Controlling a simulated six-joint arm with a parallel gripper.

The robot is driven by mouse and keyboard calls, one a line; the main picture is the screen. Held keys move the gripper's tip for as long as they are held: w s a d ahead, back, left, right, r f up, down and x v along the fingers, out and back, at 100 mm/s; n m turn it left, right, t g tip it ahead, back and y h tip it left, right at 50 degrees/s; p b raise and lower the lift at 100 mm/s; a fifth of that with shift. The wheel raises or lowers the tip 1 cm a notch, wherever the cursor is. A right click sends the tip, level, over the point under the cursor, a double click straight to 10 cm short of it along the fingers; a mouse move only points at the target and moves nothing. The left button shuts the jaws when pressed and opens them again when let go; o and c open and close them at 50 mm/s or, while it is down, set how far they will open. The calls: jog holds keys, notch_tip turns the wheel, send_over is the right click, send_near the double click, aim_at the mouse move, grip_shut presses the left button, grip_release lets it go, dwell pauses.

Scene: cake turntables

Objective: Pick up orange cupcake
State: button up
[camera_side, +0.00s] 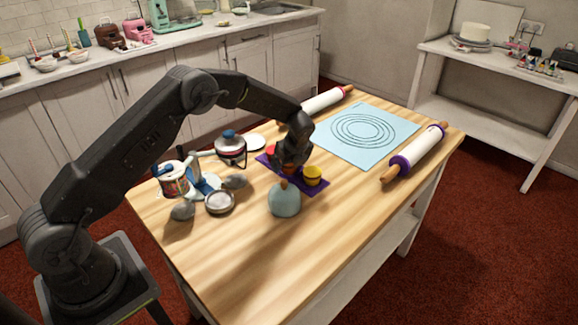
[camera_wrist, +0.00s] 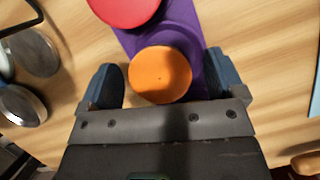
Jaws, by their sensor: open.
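The orange cupcake (camera_wrist: 160,75) sits on a purple mat (camera_wrist: 182,22) in the wrist view, between the two fingers of my gripper (camera_wrist: 168,86). The fingers are apart, one on each side, with a gap on both sides of the cupcake. In the side view my gripper (camera_side: 291,166) points down over the mat (camera_side: 318,188) and hides most of the orange cupcake (camera_side: 289,170). A red cupcake (camera_wrist: 124,8) is just beyond the orange one, and a yellow cupcake (camera_side: 312,176) is on the near side.
A round blue-grey object with a knob (camera_side: 285,200) stands close in front of the mat. Tins (camera_side: 220,202) and a pot (camera_side: 230,149) crowd the left. A blue baking mat (camera_side: 366,134) and rolling pins (camera_side: 419,146) lie to the right. The table's front is bare.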

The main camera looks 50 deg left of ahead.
jog(key=shift+c, duration=0.4)
jog(key=c, duration=0.9)
jog(key=shift+c, duration=0.2)
